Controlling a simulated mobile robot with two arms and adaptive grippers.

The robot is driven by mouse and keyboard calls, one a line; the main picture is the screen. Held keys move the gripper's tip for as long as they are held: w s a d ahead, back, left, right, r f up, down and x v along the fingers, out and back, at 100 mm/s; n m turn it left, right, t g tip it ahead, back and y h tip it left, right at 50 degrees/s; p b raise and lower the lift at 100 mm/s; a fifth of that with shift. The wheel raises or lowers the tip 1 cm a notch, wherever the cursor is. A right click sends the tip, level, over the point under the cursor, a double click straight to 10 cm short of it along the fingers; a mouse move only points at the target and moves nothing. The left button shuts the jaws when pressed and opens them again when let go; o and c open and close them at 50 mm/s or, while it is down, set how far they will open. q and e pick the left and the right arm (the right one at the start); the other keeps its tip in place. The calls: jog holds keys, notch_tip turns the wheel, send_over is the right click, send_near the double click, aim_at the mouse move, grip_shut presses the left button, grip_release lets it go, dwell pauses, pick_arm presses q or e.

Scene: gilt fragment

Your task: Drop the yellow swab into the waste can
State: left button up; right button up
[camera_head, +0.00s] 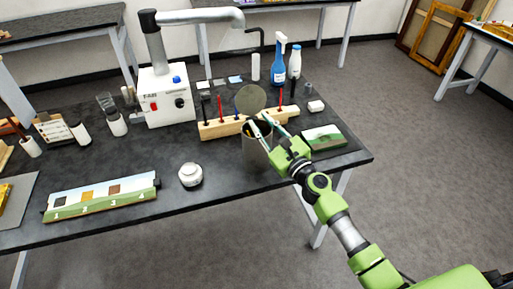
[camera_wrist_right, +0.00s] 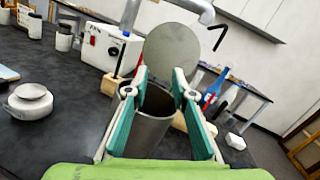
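The waste can (camera_head: 256,153) is a grey metal cylinder on the black table, with its round lid (camera_head: 251,99) standing up open at the back. My right gripper (camera_head: 262,123) is over the can's mouth. In the right wrist view the gripper (camera_wrist_right: 159,76) has its two green-padded fingers spread apart with nothing between them. The can (camera_wrist_right: 140,135) shows between and below the fingers there, with the lid (camera_wrist_right: 172,54) just beyond. I cannot make out a yellow swab in either view; the can's inside is mostly hidden. My left gripper is not in view.
A wooden rack (camera_head: 221,129) with coloured sticks stands behind the can. A white fume extractor box (camera_head: 168,97), a white jar (camera_head: 190,175), a numbered panel (camera_head: 101,197), a landscape picture (camera_head: 323,138) and a blue spray bottle (camera_head: 279,66) surround it. The front middle tabletop is clear.

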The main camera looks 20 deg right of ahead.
jog(key=v, duration=1.1)
jog(key=shift+s, duration=0.2)
jog(key=shift+d, duration=0.1)
